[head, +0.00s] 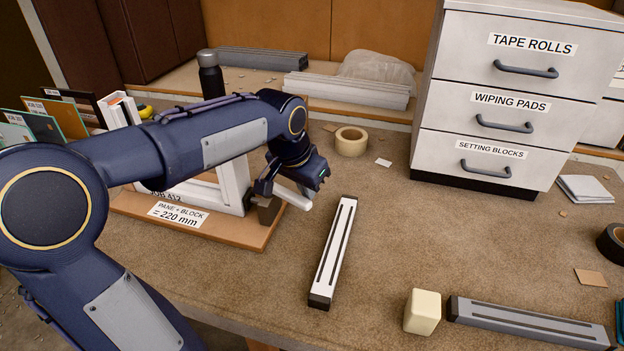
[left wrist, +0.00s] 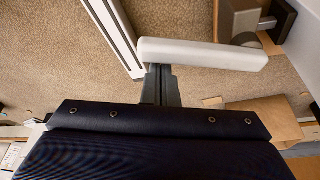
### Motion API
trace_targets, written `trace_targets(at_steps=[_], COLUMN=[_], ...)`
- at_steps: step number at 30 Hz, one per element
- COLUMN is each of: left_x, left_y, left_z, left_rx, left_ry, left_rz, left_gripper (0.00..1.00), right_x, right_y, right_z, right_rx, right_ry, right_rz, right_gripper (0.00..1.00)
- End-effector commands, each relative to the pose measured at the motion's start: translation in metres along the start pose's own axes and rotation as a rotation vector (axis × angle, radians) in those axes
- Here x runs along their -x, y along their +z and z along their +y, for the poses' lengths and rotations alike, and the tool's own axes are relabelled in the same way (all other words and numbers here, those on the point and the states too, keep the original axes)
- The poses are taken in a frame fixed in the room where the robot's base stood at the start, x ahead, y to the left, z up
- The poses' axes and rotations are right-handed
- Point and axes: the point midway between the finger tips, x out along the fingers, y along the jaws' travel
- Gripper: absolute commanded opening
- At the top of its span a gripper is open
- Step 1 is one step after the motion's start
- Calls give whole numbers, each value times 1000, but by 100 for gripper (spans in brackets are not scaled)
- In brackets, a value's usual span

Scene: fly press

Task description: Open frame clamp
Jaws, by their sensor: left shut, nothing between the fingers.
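The frame clamp has a white lever handle (head: 294,197) and a dark grey-brown body (head: 268,210) at the right end of a white frame (head: 236,182) on a wooden board. In the left wrist view the handle (left wrist: 205,55) lies across the picture, with the clamp body (left wrist: 238,20) behind its right part. My left gripper (head: 264,186) is shut and empty, close beside the handle. Its fingertips (left wrist: 160,70) meet the handle's near edge in the picture; whether they touch it I cannot tell. The arm hides part of the frame. My right gripper is not in view.
A white and black slotted bar (head: 334,250) lies right of the clamp. A cream block (head: 422,312) and a grey bar (head: 530,324) lie at the front right. A tape roll (head: 351,141) and a drawer cabinet (head: 498,95) stand farther back. The bench between is mostly clear.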

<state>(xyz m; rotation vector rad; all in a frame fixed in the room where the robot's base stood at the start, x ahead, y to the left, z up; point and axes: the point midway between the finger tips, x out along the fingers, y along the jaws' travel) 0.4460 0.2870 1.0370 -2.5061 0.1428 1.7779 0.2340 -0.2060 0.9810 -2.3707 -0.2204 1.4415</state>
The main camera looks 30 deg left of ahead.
Motion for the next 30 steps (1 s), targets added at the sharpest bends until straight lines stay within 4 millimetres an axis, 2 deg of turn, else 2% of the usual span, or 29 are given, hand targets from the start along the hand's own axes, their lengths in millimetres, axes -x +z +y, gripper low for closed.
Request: trace_targets(at_steps=[17,23,30], left_x=[2,5,11], left_y=[5,14,33], left_z=[0,1,0], left_rx=[-35,-136,-330], left_ry=[13,48,117], left_rz=[0,-1,-1], left_gripper=[0,0,0], right_x=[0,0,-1], right_y=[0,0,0], right_z=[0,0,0], right_rx=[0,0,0], right_ry=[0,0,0], right_rz=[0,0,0], right_gripper=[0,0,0])
